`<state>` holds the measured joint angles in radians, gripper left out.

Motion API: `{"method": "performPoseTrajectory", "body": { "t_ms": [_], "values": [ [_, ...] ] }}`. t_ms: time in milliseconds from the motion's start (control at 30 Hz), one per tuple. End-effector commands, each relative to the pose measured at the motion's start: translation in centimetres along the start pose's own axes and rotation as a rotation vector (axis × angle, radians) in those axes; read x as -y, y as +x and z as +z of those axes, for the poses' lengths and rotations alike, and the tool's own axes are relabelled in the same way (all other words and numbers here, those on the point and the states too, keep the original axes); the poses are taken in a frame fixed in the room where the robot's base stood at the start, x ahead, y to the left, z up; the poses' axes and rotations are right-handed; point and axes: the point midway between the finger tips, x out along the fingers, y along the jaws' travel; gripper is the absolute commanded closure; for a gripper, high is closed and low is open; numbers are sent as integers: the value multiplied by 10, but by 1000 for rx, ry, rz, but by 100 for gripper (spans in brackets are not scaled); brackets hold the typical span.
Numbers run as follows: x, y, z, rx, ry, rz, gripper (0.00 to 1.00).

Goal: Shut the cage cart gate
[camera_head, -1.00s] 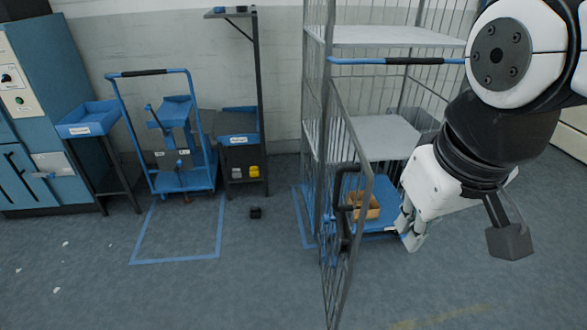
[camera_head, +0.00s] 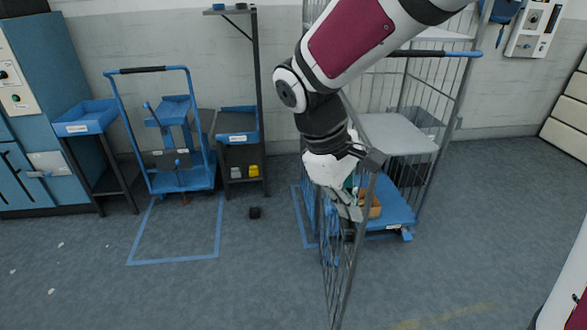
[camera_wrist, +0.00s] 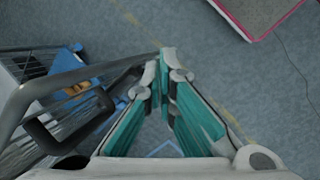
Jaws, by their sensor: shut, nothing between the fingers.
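The cage cart (camera_head: 398,135) stands against the back wall with a grey shelf and a blue base. Its wire gate (camera_head: 340,270) is swung open, jutting from the cart's left side toward the camera. My gripper (camera_head: 352,212) is at the gate near its free upper part, partly overlapping it. In the wrist view my gripper (camera_wrist: 165,55) is shut and empty, its teal-padded fingers meeting at the tips. The gate's grey frame (camera_wrist: 80,78) and black handle (camera_wrist: 62,140) lie just left of the fingers. I cannot tell whether they touch.
An orange-brown box (camera_head: 374,207) sits on the cart's blue base. Floor right of the cart is clear.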

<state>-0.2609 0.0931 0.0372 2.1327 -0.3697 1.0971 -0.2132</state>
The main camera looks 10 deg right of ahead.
Motion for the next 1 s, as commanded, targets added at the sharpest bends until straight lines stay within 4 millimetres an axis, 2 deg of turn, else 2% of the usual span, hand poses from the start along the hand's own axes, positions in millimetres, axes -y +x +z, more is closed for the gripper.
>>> {"method": "performPoseTrajectory", "body": {
  "t_ms": [33,200,500,600,733,1000],
  "values": [
    [1,17,-21,39,-61,10,100],
    [6,62,-76,147,-253,53,100],
    [32,155,-161,326,-575,124,100],
    [42,179,-179,367,-651,142,100],
    [50,198,-191,399,-710,156,100],
    [47,218,-190,412,-730,160,100]
  ]
}}
